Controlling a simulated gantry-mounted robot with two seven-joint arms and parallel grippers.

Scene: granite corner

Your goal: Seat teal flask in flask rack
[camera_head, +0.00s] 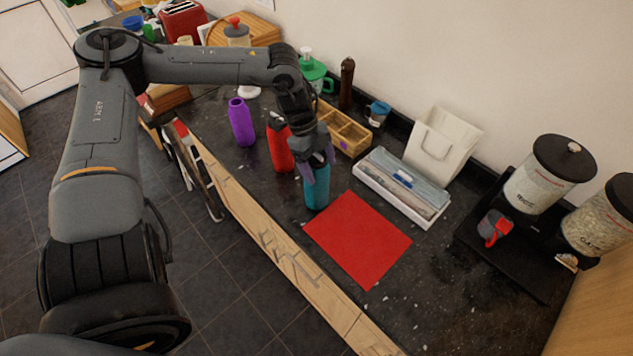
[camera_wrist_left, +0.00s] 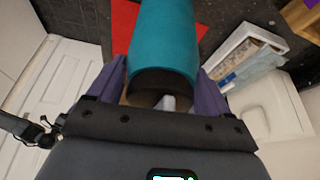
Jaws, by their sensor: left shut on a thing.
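The teal flask (camera_head: 317,186) is upright at the left edge of the red mat in the head view. My left gripper (camera_head: 317,163) is shut on its upper part from above. In the left wrist view, the flask (camera_wrist_left: 163,45) sits between the purple fingers of my left gripper (camera_wrist_left: 165,85), its dark cap end toward the palm. I cannot tell whether its base touches the counter. A wooden compartmented rack (camera_head: 346,134) stands behind the gripper; the arm hides part of it. My right gripper is not in view.
A red flask (camera_head: 279,147) and a purple flask (camera_head: 241,122) stand to the left. The red mat (camera_head: 358,238) is bare. A white tray (camera_head: 402,186) with flat items, a white bag (camera_head: 441,142) and cereal dispensers (camera_head: 548,174) are to the right. A pepper mill (camera_head: 346,84) stands behind the rack.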

